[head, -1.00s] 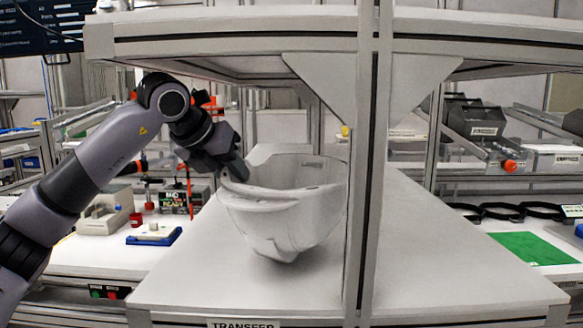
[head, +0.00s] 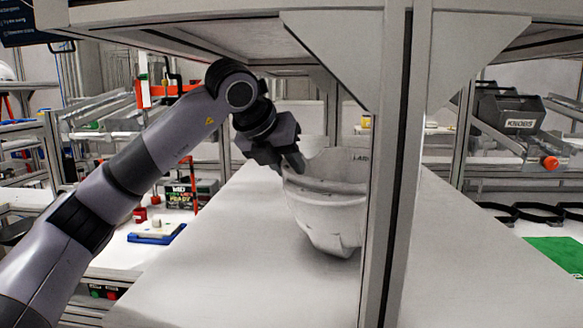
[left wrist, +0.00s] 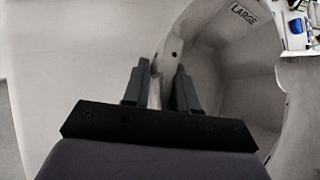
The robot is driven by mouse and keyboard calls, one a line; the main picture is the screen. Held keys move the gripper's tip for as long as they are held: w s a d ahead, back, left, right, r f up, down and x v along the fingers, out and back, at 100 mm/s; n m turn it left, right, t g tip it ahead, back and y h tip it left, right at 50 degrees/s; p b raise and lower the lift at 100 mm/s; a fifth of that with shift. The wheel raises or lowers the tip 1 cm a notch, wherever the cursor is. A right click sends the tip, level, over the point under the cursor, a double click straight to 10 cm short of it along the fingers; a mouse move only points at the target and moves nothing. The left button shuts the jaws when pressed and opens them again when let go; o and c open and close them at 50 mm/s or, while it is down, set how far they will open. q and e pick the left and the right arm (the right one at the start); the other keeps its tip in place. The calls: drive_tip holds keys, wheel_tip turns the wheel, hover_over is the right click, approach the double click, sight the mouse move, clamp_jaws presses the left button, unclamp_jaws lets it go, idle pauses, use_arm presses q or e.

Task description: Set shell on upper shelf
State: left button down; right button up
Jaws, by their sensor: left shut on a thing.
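The white helmet shell (head: 325,205) is over the lower white shelf (head: 225,260) of the rack, open side up. The rack's front post hides its right side. My left gripper (head: 297,166) is shut on the shell's left rim. In the left wrist view, the two fingers (left wrist: 158,88) pinch the rim, and the shell's inside (left wrist: 220,85) shows a "LARGE" label. I cannot tell whether the shell's bottom touches the shelf. The upper shelf (head: 190,14) runs across the top, seen from below and in front. My right gripper is not in view.
The upright post (head: 392,170) and a triangular corner bracket (head: 335,50) stand close to the shell. A side bench on the left holds a blue tray (head: 156,233) and small items. Black bins (head: 510,110) and a green mat (head: 558,258) are at right. The lower shelf's front is clear.

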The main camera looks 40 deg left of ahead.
use_arm(q)
drive_tip(key=shift+s+a+f, duration=0.1)
drive_tip(key=shift+s, duration=0.35)
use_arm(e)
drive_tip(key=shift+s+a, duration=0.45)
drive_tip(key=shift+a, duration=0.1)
use_arm(q)
drive_tip(key=c, duration=0.9)
unclamp_jaws()
drive_tip(key=shift+s, duration=0.1)
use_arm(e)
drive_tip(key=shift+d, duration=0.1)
use_arm(q)
drive_tip(key=s, duration=0.4)
drive_tip(key=s+r+b, duration=0.1)
drive_tip(key=s, duration=0.4)
drive_tip(key=s+r+b, duration=0.1)
drive_tip(key=s, duration=0.4)
drive_tip(key=shift+d, duration=0.3)
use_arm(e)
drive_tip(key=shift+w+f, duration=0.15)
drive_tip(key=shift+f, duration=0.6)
